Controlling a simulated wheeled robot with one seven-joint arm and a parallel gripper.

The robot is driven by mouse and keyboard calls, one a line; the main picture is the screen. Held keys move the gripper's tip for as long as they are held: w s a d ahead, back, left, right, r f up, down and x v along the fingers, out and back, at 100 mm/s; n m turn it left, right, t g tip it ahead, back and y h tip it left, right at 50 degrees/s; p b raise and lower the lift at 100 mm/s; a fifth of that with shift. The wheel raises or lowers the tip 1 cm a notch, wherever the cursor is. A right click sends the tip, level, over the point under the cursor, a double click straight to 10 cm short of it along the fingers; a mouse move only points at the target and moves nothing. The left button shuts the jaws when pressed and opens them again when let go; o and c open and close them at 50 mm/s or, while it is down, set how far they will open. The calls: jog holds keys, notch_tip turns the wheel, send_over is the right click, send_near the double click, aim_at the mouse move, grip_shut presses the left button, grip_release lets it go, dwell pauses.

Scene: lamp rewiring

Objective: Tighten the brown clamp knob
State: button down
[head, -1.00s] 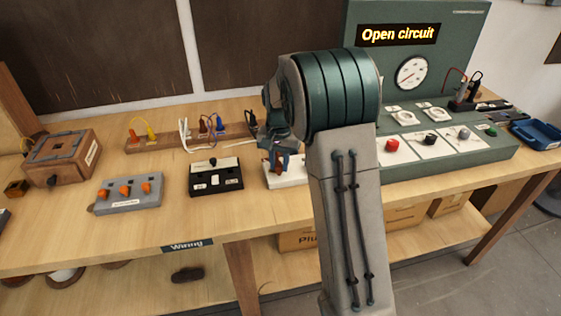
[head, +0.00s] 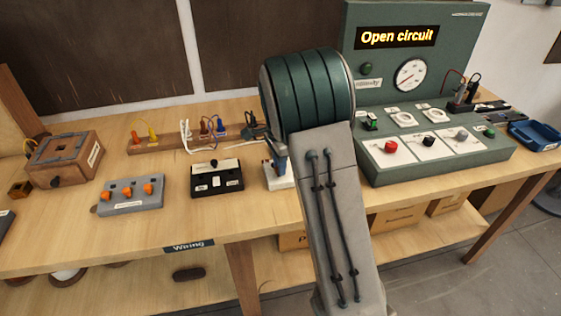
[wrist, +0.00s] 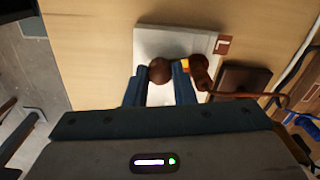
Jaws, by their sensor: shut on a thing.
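In the wrist view the brown clamp knob (wrist: 160,70) sits between the two blue fingers of my gripper (wrist: 160,77), which is shut on it. The knob is on a white terminal block (wrist: 175,42) with a red "L" label. Beside the right finger is a brown terminal part (wrist: 199,70) with a yellow piece next to it and a brown wire (wrist: 232,96) leading right. In the head view my arm hides most of the white block (head: 273,180), and the knob cannot be made out. A blue part of my gripper (head: 278,150) shows above the block.
A black switch box (head: 216,182) and a grey box with orange knobs (head: 131,196) stand to the left. A wire rack (head: 165,140) is behind them. The green test panel (head: 430,160) at right reads "Open circuit". Bare tabletop lies in front.

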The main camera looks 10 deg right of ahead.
jog(key=shift+m+p, duration=0.3)
jog(key=shift+m, duration=0.7)
jog(key=c, duration=1.5)
grip_release()
notch_tip(320, 180, up, 14)
jog(key=shift+b, duration=0.35)
